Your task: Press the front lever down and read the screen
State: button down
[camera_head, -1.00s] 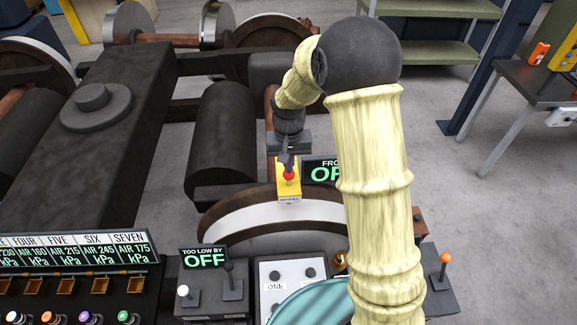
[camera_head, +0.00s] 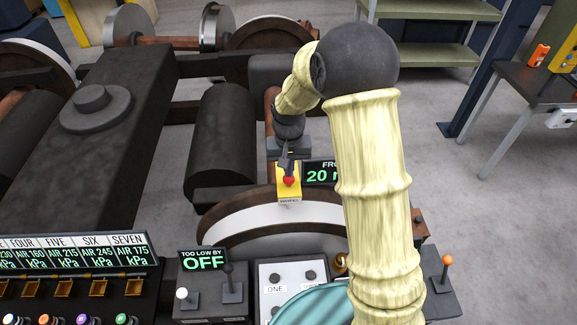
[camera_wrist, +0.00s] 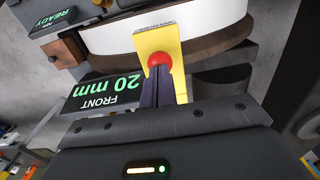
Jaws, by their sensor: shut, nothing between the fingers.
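The front lever has a red knob (camera_head: 289,181) on a yellow box (camera_head: 290,193) above the wheel rim. In the wrist view the red knob (camera_wrist: 159,60) sits right at the tips of my gripper (camera_wrist: 156,75), in front of the yellow box (camera_wrist: 158,42). My gripper (camera_head: 286,168) is shut and empty, and its fingertips appear to touch the knob. The front screen (camera_head: 320,173) is partly hidden behind my arm in the head view. In the wrist view the front screen (camera_wrist: 105,90) appears upside down and reads FRONT 20 mm.
A second screen (camera_head: 204,259) reads TOO LOW BY OFF. A gauge panel (camera_head: 70,252) with several AIR readings stands at lower left. An orange-knobbed lever (camera_head: 446,262) stands at lower right. Another screen (camera_wrist: 52,20) in the wrist view reads READY.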

dwell(0.3)
notch_tip(320, 180, up, 7)
jog(key=p, duration=0.5)
dwell(0.5)
dwell(0.4)
jog(key=s+d+t+b, duration=0.1)
jog(key=s+d+b, duration=0.2)
jog(key=s+d, duration=0.2)
jog(key=s+d+t+b, duration=0.1)
jog(key=s+d+b, duration=0.2)
jog(key=s, duration=0.9)
jog(key=shift+d+f+t, duration=0.3)
jog(key=shift+d+f, duration=0.15)
jog(key=shift+d, duration=0.8)
